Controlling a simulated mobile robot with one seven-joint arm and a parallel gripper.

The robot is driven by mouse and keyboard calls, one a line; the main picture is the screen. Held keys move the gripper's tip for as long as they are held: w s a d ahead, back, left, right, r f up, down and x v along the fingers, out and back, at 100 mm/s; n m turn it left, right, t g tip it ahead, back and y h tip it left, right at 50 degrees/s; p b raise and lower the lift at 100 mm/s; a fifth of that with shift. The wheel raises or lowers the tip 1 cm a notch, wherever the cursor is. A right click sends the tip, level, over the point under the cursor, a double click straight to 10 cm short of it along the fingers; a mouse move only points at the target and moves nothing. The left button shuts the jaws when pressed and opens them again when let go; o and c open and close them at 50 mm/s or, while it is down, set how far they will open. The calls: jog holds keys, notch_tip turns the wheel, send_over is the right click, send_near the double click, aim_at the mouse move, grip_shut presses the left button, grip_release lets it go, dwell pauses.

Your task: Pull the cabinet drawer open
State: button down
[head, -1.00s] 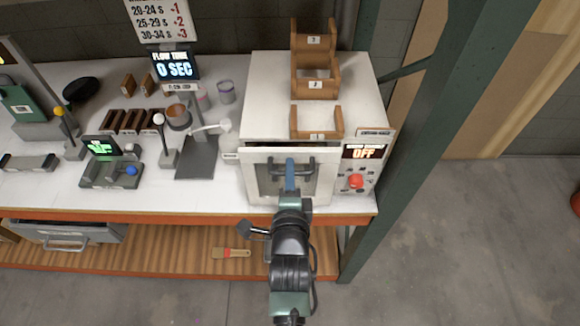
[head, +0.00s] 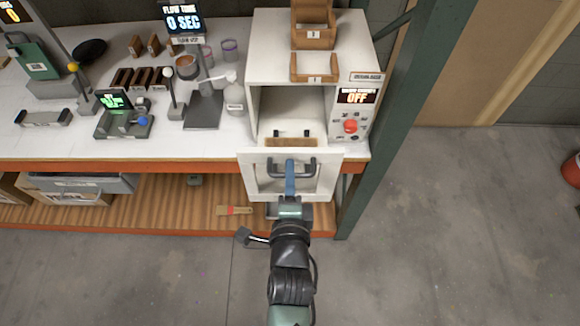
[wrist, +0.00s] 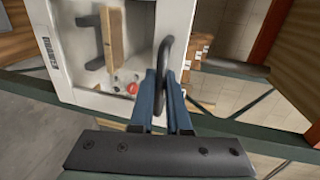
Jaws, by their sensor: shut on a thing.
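The cabinet (head: 350,68) is a white box on the bench. Its drawer front (head: 247,180), a white frame with a window, stands out in front of the cabinet opening, past the bench edge. A dark bar handle (head: 308,168) is on the front. My gripper (head: 290,172), with blue fingers, is shut on the handle. In the wrist view, the fingers (wrist: 160,88) close around the curved handle (wrist: 165,52) beside the white drawer front (wrist: 58,68). The fingertips partly hide the grip.
A brown wooden piece (head: 291,142) shows just behind the drawer front. A control panel with a red knob (head: 351,127) is right of the opening. A green rack post (head: 385,115) stands farther right. A brush (head: 234,210) lies on the lower shelf. Floor in front is clear.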

jog(key=c, duration=0.9)
grip_release()
jog(key=shift+b+v, duration=1.95)
jog(key=shift+v, duration=4.5)
